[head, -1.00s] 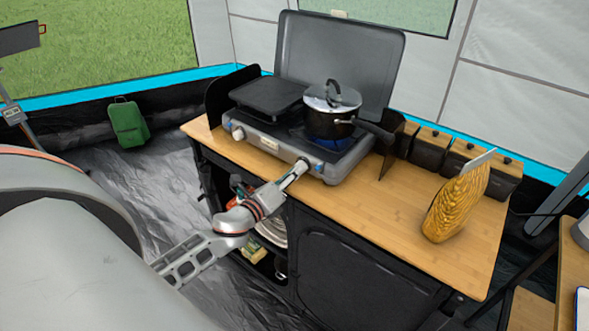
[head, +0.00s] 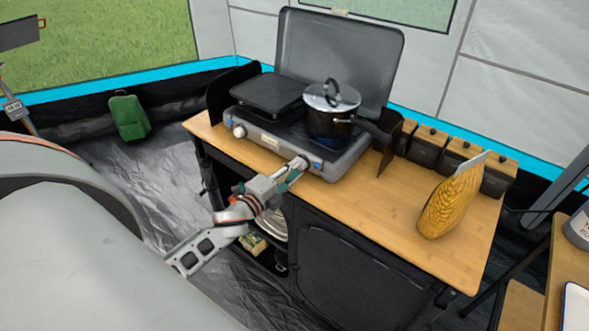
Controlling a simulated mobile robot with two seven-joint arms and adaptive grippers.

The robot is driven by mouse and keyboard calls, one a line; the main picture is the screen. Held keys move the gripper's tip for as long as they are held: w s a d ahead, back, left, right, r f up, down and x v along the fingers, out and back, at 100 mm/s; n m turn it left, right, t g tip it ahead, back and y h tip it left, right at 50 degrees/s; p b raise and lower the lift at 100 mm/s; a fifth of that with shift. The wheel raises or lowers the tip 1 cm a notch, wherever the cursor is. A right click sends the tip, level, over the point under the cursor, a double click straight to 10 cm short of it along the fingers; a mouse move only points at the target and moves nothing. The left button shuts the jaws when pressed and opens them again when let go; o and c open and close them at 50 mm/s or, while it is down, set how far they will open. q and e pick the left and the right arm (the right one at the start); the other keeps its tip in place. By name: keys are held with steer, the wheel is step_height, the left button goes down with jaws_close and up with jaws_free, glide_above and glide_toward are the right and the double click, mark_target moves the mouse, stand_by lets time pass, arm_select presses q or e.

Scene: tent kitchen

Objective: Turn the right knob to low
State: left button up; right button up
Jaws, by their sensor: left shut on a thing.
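A grey two-burner camping stove (head: 268,141) stands on a wooden-topped cabinet, its lid raised. Its left knob (head: 239,131) is white and round on the front panel. The right knob (head: 302,162) is mostly covered by my left gripper (head: 298,166), which reaches up from the lower left and is shut on it. The knob's exact setting cannot be read. A black pot (head: 328,123) with a lid sits on the right burner. No flame shows clearly under it. My right gripper is not in view.
A dark griddle plate (head: 267,95) covers the left burner. Several black canisters with wooden lids (head: 463,148) and a yellow patterned object (head: 452,205) stand on the wooden top (head: 380,215) to the right. The front right of the top is clear.

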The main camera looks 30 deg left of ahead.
arm_select(q)
steer(key=shift+a+r, duration=0.1)
stand_by(0.5)
steer(key=o, duration=1.1)
steer(key=shift+o, duration=0.2)
